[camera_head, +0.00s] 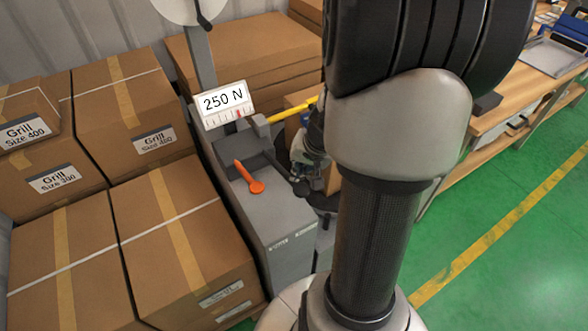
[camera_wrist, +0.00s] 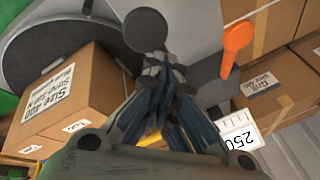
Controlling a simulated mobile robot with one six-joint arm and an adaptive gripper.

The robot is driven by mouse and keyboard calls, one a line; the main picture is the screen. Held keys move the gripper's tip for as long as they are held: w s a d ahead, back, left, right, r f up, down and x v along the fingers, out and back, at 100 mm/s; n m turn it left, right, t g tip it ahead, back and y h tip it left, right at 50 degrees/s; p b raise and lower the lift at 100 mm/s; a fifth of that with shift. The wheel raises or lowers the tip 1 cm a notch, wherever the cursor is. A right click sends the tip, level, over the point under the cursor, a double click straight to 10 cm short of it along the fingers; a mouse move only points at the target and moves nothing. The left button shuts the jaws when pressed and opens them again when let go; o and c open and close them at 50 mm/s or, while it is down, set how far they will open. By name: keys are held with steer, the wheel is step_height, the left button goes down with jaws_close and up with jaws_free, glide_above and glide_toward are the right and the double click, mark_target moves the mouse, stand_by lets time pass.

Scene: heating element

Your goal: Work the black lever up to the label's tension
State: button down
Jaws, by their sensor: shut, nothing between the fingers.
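The grey machine (camera_head: 270,215) carries a display (camera_head: 226,103) reading 250 N, with a red mark on the scale below it. The black lever (camera_head: 301,187) points toward the lower right from the machine's top. Its round knob shows large in the wrist view (camera_wrist: 145,29), just beyond my fingertips. My gripper (camera_wrist: 156,68) is shut and empty; its tips overlap the lever in the picture, and I cannot tell whether they touch it. In the head view my gripper (camera_head: 306,152) is partly hidden by my arm. The display also shows partly in the wrist view (camera_wrist: 240,137).
An orange lever (camera_head: 250,178) lies left of the black one. A yellow handle (camera_head: 291,112) extends behind. Labelled Grill boxes (camera_head: 185,235) crowd the left side. A box label (camera_wrist: 52,86) reads Size 400, with a smaller setting line. A workbench (camera_head: 500,110) stands right; green floor is open.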

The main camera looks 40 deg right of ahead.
steer(key=shift+s+a+f+b, duration=0.1)
steer(key=shift+s+f+b, duration=0.2)
steer(key=shift+f+b, duration=0.25)
steer(key=shift+s+a+f+b, duration=0.1)
steer(key=shift+s+f+b, duration=0.15)
steer(key=shift+f+b, duration=0.25)
stand_by(1.0)
stand_by(0.5)
steer(key=w+r+p, duration=0.3)
steer(key=r+p, duration=0.4)
steer(key=shift+d, duration=0.45)
stand_by(0.3)
steer(key=r+p, duration=0.1)
steer(key=w+r+p, duration=0.1)
steer(key=r+p, duration=0.1)
steer(key=w+r+p, duration=0.1)
steer(key=shift+d+r, duration=0.2)
steer(key=shift+r, duration=0.05)
stand_by(0.4)
stand_by(0.6)
